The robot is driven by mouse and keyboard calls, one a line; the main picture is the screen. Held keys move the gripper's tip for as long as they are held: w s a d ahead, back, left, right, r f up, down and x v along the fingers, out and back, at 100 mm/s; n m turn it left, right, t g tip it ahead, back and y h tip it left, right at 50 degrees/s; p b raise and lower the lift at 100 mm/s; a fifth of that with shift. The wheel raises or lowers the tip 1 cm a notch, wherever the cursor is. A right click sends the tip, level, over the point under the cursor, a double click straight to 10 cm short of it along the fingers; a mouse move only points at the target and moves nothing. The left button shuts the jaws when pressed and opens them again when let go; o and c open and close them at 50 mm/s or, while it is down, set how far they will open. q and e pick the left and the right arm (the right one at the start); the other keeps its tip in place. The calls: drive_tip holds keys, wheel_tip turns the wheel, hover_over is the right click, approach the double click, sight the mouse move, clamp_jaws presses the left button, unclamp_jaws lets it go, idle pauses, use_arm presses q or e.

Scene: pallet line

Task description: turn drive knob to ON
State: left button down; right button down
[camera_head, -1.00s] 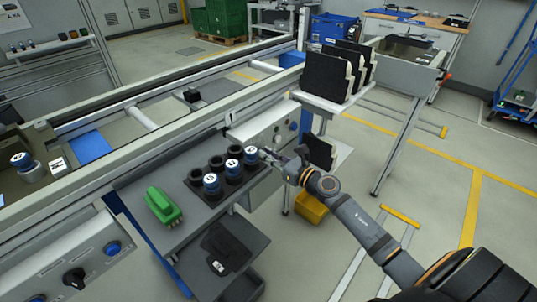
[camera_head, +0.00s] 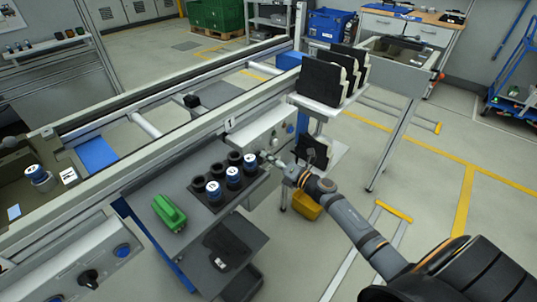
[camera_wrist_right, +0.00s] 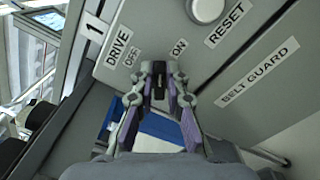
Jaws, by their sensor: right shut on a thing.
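In the right wrist view the black drive knob (camera_wrist_right: 159,84) sits on the grey panel (camera_wrist_right: 250,55) below the DRIVE label (camera_wrist_right: 117,46). The OFF mark (camera_wrist_right: 131,57) is to its upper left and the ON mark (camera_wrist_right: 179,48) to its upper right. My right gripper (camera_wrist_right: 159,72) is shut on the knob, one finger on each side. The fingers partly cover the knob, so its exact pointer direction is hard to tell. In the head view my right gripper (camera_head: 268,159) is at the panel's front, and the knob is too small to make out. My left gripper is not in view.
A round white button (camera_wrist_right: 206,8) by the RESET label is just above the knob. A black holder with blue-topped cylinders (camera_head: 233,177) and a green object (camera_head: 168,212) lie on the grey shelf left of my gripper. Black plates (camera_head: 325,76) stand on a rack behind.

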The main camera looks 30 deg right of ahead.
drive_tip(key=shift+d+f+m+p, duration=0.1)
drive_tip(key=shift+f+m+p, duration=0.15)
drive_tip(key=shift+m+p, duration=1)
drive_tip(key=shift+d+f+m+p, duration=0.1)
drive_tip(key=shift+f+m+p, duration=0.25)
drive_tip(key=shift+m, duration=1.6)
